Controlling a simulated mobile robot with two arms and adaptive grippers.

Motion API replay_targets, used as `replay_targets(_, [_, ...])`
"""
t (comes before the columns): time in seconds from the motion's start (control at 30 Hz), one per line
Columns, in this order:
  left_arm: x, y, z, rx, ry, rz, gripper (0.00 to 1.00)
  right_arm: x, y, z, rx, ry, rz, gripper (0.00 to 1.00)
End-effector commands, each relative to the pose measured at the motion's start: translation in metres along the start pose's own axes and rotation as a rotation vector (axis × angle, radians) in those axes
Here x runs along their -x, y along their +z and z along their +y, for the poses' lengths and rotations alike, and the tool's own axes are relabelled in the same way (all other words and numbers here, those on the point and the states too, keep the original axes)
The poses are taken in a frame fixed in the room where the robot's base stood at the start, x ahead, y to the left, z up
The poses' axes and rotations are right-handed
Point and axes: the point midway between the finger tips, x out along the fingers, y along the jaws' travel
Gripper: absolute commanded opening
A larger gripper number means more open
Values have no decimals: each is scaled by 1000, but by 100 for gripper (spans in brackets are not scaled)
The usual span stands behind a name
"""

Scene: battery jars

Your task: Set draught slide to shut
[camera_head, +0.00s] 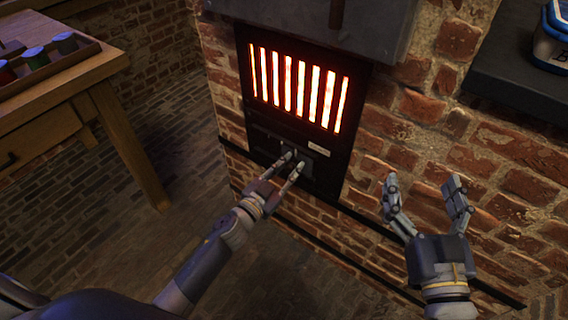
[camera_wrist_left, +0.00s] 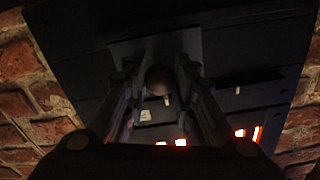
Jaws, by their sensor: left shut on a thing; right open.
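The draught slide is on the dark panel (camera_head: 323,178) low on the brick stove front, below the glowing grate (camera_head: 298,88). Its round knob (camera_wrist_left: 158,79) shows in the left wrist view between my fingers, in front of a dark plate (camera_wrist_left: 190,42). My left gripper (camera_head: 293,158) reaches the panel and is shut on the knob. The fingers hide most of the slide in the head view, and the wrist view is dark. A small pale label (camera_head: 318,147) sits beside the fingers. My right gripper (camera_head: 424,182) is open and empty, right of the panel, before the bricks.
A wooden table (camera_head: 128,130) with a tray of coloured jars (camera_head: 36,57) stands at left. A dark shelf (camera_head: 510,85) with a blue and white box (camera_head: 550,45) juts out at right. A grey hood (camera_head: 290,22) overhangs the grate. The floor between table and stove is clear.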

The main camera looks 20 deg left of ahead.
Motion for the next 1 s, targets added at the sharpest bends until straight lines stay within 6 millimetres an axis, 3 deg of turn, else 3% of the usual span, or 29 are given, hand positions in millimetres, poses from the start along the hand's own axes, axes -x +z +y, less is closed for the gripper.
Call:
replay_targets(0.3, [0,-1,7,3,10,3,0,0,2,0,1,1,-7,81])
replay_targets(0.33, [0,-1,7,3,10,4,31,0,1,0,1,1,-7,81])
replay_targets(0.4, [0,-1,7,3,10,4,46,0,1,0,1,1,-7,81])
replay_targets(0.77, [1,-1,4,1,5,2,46,0,2,0,1,1,-7,81])
replay_targets(1.0, [28,0,5,1,6,0,46,0,1,0,1,1,-7,81])
